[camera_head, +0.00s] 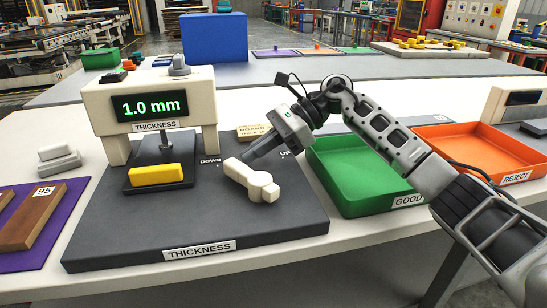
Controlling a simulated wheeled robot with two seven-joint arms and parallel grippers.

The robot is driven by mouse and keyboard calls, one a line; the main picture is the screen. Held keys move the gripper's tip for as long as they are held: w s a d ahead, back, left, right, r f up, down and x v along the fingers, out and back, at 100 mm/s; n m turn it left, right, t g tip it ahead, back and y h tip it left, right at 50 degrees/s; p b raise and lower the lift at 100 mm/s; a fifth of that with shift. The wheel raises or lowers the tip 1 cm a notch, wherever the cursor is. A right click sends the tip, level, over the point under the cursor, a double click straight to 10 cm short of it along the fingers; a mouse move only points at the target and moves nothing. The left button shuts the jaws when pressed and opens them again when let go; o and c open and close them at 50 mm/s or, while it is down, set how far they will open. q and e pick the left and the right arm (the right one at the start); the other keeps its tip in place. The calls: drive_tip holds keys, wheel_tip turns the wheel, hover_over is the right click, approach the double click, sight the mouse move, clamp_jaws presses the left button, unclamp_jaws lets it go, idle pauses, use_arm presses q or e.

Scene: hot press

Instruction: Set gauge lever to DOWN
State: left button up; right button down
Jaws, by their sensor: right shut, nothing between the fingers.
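The white gauge lever (251,181) lies on the dark THICKNESS base plate (205,228). Its long arm slants to the upper left, with its end near the DOWN label (210,161); a blocky hub is at its lower right end. The UP label (286,154) is up and to the right of the lever. My right gripper (253,153) is shut and empty, with its fingertips just behind the lever, between the two labels. I cannot tell whether they touch the lever. My left gripper is not in view.
The white gauge (202,95) reads 1.0 mm, with a yellow bar (156,173) under its probe. A green GOOD tray (345,190) and an orange REJECT tray (480,152) stand to the right.

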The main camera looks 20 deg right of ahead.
drive_tip(key=v, duration=1.4)
drive_tip(key=shift+s+d, duration=0.1)
drive_tip(key=shift+d, duration=0.1)
drive_tip(key=shift+s+d+r, duration=0.1)
drive_tip(key=shift+d+r, duration=0.1)
drive_tip(key=shift+d, duration=0.2)
